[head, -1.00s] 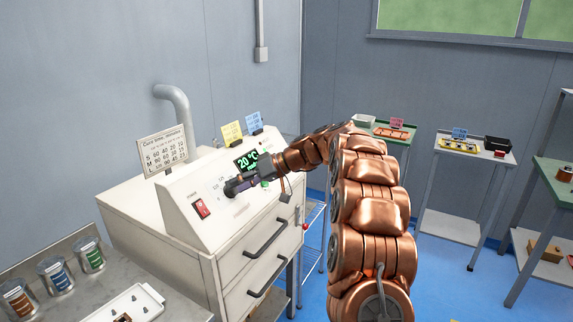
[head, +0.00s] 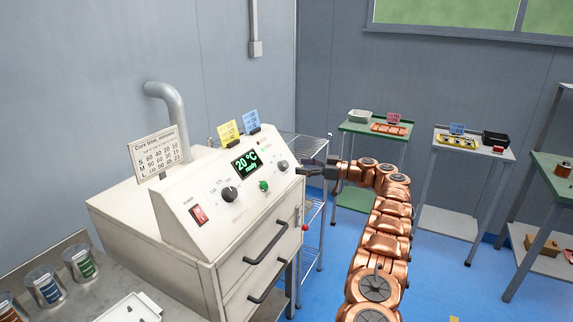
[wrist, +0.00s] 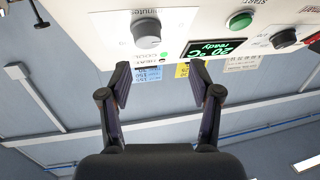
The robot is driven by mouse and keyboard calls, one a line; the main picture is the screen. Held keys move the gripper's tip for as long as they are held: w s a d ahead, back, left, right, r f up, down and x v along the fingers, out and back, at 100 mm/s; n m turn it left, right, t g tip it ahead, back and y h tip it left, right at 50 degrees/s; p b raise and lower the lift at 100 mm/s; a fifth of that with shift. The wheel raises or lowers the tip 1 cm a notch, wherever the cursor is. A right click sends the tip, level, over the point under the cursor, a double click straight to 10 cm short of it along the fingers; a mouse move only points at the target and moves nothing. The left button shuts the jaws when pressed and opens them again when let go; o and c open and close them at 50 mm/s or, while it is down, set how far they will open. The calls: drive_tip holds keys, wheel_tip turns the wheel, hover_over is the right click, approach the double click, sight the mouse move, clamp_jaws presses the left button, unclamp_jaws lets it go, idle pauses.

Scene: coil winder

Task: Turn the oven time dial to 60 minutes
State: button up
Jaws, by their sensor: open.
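The oven (head: 150,215) is a white cabinet with a sloped control panel. The time dial (head: 282,166) is the grey knob at the panel's right end. In the wrist view, which is upside down, the time dial (wrist: 147,32) has "minutes" printed beside it; its exact setting is too small to read. My gripper (head: 303,172) is open and empty, just right of this dial and apart from it. In the wrist view my gripper (wrist: 160,72) has its two fingers spread, with the dial beyond the tips.
The panel also bears a second black dial (head: 230,194), a green button (head: 264,186), a red power switch (head: 198,213) and a display (head: 246,163) reading 20 °C, ready. A cure-time card (head: 158,152) stands on top. A wire rack (head: 310,148) is close behind my gripper.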

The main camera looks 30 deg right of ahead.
sight(287, 164)
drive_tip(key=shift+n+t, duration=0.4)
drive_tip(key=shift+w+a+f+p, duration=0.15)
drive_tip(key=shift+w+a+p, duration=0.35)
drive_tip(key=shift+w, duration=0.4)
drive_tip(key=shift+w+a+f+p, duration=0.2)
drive_tip(key=shift+w+a+p, duration=0.25)
drive_tip(key=shift+w, duration=0.45)
drive_tip(key=shift+w+a+f+p, duration=0.15)
drive_tip(key=shift+w+a+p, duration=0.35)
drive_tip(key=shift+w, duration=0.4)
drive_tip(key=shift+d, duration=0.1)
drive_tip(key=c, duration=1.1)
drive_tip(key=shift+c, duration=0.2)
